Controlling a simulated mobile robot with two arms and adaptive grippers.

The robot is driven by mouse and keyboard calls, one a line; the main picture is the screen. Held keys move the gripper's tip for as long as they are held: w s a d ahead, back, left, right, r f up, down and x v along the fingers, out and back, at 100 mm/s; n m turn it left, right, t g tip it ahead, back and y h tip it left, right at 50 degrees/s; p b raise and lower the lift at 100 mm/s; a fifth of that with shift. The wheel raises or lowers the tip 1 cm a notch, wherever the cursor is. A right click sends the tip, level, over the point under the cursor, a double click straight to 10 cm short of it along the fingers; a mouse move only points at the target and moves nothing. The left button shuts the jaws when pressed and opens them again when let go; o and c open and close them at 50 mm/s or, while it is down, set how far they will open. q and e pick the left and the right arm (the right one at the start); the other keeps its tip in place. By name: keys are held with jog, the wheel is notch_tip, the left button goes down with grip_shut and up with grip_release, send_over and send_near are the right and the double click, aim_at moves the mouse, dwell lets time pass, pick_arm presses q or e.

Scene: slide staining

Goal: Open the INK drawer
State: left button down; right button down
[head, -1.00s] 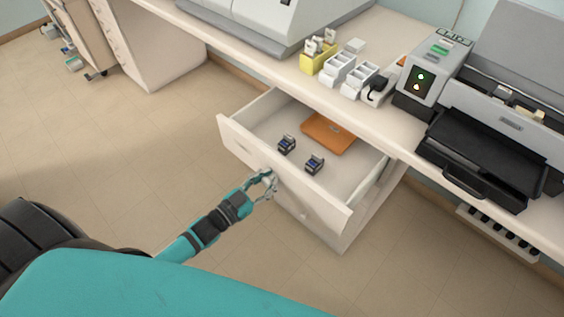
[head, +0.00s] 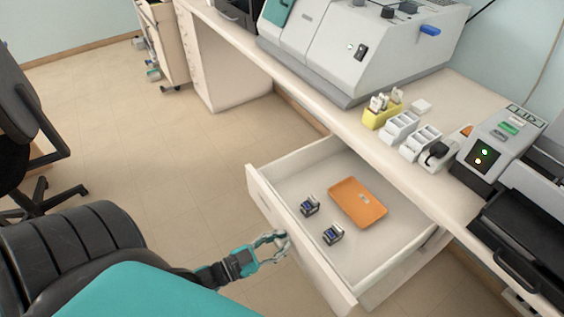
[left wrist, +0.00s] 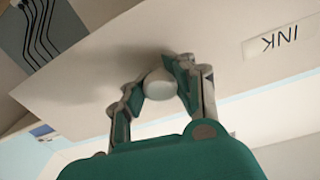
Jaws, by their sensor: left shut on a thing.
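The INK drawer (head: 262,192) stands pulled well out from under the counter in the head view. Its inside shows two small dark ink cartridges and an orange tray. My left gripper (head: 277,241) is at the middle of the drawer front. In the left wrist view the left gripper (left wrist: 160,80) is shut on a round pale knob (left wrist: 160,86), its fingers on both sides of it. The INK label (left wrist: 281,41) is on the drawer front to the right of the knob and appears upside down. My right gripper is in neither view.
The ink cartridges (head: 310,206) and the orange tray (head: 372,213) lie in the drawer. A large grey machine (head: 350,40), a yellow holder (head: 376,119) and white racks stand on the counter (head: 345,118). A black chair (head: 20,120) is at the left. The floor before the drawer is clear.

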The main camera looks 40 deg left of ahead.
pick_arm(q)
jog(key=c, duration=1)
grip_release()
jog(key=v, duration=1.2)
